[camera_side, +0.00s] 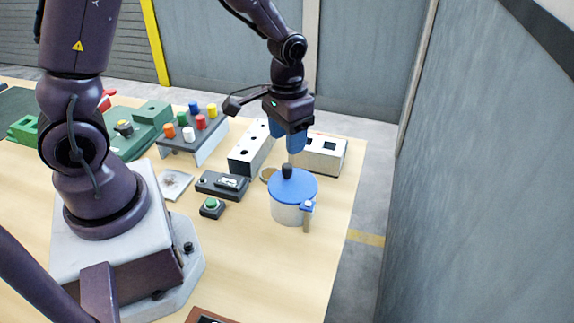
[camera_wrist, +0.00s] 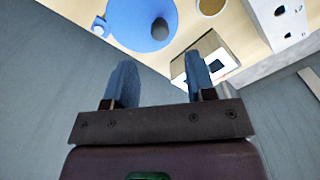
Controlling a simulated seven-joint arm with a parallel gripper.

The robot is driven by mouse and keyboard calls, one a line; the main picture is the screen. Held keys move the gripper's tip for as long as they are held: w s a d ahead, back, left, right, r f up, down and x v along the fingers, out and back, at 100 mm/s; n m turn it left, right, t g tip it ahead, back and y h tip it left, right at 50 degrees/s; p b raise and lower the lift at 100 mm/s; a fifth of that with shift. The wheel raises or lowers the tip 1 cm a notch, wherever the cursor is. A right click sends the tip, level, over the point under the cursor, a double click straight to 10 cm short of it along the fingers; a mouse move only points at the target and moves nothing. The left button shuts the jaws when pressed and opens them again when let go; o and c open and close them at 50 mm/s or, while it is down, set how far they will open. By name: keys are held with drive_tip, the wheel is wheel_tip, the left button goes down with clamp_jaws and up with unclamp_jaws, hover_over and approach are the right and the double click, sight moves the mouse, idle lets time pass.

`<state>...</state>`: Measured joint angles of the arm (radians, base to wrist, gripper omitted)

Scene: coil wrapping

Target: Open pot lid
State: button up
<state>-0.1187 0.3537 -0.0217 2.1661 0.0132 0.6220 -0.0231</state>
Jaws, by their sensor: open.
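The white pot (camera_side: 287,212) stands upright near the right edge of the table, with a handle (camera_side: 307,216) on its right side. Its blue lid (camera_side: 293,185) sits on top, with a dark knob (camera_side: 287,170) in the middle. In the wrist view the lid (camera_wrist: 133,20) and its knob (camera_wrist: 160,28) show at the top, beyond the fingers. My gripper (camera_side: 288,143) points down with blue fingers, above and behind the knob and apart from it. In the wrist view my gripper (camera_wrist: 160,80) has its two fingers wide apart, with nothing between them.
White blocks with holes (camera_side: 251,147) and a white box (camera_side: 324,154) stand just behind the pot. A stand with coloured pegs (camera_side: 193,130), a dark device (camera_side: 222,185) and a green button box (camera_side: 212,207) lie to the left. The table in front of the pot is clear.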

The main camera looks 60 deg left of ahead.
sight(287, 165)
wheel_tip(287, 165, down, 8)
drive_tip(key=shift+r, duration=0.1)
drive_tip(key=shift+c, duration=0.4)
clamp_jaws()
